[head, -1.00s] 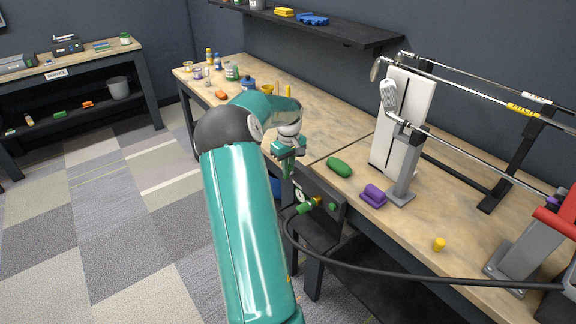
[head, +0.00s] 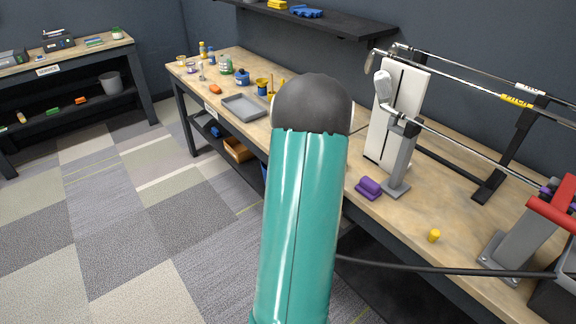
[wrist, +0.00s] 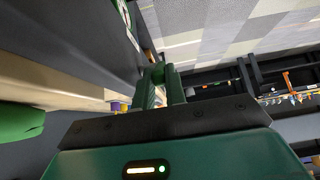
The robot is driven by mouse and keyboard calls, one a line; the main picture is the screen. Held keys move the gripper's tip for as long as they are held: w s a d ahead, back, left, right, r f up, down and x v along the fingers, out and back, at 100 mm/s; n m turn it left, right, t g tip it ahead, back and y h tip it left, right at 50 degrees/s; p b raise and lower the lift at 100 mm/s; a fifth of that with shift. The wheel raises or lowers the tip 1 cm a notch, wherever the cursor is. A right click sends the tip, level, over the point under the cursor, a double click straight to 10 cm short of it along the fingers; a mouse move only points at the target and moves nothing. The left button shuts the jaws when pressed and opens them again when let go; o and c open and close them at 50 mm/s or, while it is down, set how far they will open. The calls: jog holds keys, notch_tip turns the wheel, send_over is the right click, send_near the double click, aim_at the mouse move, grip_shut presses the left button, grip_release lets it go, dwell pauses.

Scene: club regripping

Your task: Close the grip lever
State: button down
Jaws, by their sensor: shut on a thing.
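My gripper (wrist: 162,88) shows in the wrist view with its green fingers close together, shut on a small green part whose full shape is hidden. In the head view my arm's dark elbow and teal link hide my gripper and the bench front behind them. I cannot tell whether the held part is the grip lever. A red clamp part (head: 553,210) sits on a grey stand (head: 515,240) at the right end of the bench, apart from my arm.
Golf clubs (head: 462,148) lie across supports above the wooden bench (head: 400,228). A purple block (head: 369,188) and a yellow cap (head: 434,236) lie on the bench. A black hose (head: 440,268) runs along its front. A grey tray (head: 243,107) lies farther left. The carpet at left is clear.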

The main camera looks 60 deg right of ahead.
jog(key=shift+s+a+f+t+h, duration=0.1)
jog(key=shift+s+f+t+h, duration=0.15)
jog(key=shift+t, duration=0.3)
jog(key=shift+s+a+f+t+h, duration=0.15)
jog(key=shift+f+t+h, duration=0.2)
jog(key=shift+t, duration=0.2)
jog(key=c, duration=1.4)
grip_release()
jog(key=shift+d, duration=0.1)
jog(key=shift+c, duration=0.2)
jog(key=v, duration=1.3)
jog(key=shift+s+a+r, duration=0.15)
jog(key=shift+s+a, duration=0.05)
jog(key=shift+s, duration=0.1)
